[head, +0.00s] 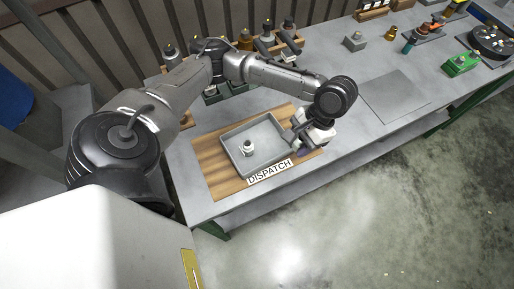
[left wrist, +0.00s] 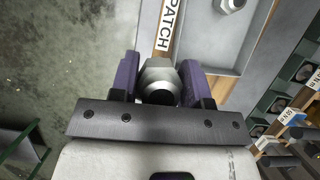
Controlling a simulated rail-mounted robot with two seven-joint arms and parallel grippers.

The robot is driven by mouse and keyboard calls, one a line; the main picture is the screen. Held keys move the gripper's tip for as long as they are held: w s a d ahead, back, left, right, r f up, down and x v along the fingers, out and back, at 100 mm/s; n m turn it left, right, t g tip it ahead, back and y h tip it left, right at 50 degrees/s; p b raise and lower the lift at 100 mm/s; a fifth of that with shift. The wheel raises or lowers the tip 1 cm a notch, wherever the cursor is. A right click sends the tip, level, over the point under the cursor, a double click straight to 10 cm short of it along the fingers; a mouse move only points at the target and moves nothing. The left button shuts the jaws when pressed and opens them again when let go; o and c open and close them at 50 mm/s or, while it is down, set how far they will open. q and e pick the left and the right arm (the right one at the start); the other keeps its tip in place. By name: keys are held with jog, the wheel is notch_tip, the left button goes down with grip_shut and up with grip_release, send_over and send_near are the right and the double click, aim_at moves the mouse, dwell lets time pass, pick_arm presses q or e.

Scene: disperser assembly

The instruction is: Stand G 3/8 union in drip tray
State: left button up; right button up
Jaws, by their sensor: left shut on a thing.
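My left gripper (head: 302,147) is at the right end of the grey drip tray (head: 266,150). In the left wrist view its purple fingers (left wrist: 158,78) are shut on a silver hex fitting, which I take as the G 3/8 union (left wrist: 157,72). The union's hex end and dark bore face the camera; its lower end is hidden. Whether it touches the tray (left wrist: 214,45) cannot be told. Another silver fitting (head: 247,148) stands inside the tray towards its left end, and it shows at the top of the left wrist view (left wrist: 232,4). My right gripper is not in view.
The tray sits on a wooden board (head: 213,163) with a DISPATCH label (head: 270,172) along its front. Racks with fittings (head: 268,42) stand behind it. A flat grey plate (head: 395,95) lies to the right. A green box (head: 460,64) stands farther right.

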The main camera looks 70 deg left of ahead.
pick_arm(q)
jog(key=f, duration=0.1)
jog(key=f+b, duration=0.1)
jog(key=shift+s+a+f, duration=0.25)
jog(key=shift+a+f, duration=0.05)
jog(key=b, duration=0.4)
send_over(269, 140)
jog(key=w, duration=0.1)
jog(key=f, duration=0.7)
jog(key=shift+w, duration=0.2)
jog(key=shift+f+b, duration=0.8)
jog(key=shift+f, duration=1.35)
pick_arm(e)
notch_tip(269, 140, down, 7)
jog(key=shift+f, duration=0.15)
pick_arm(q)
jog(key=shift+r, duration=0.1)
jog(key=o, duration=1)
jog(key=shift+o, duration=0.2)
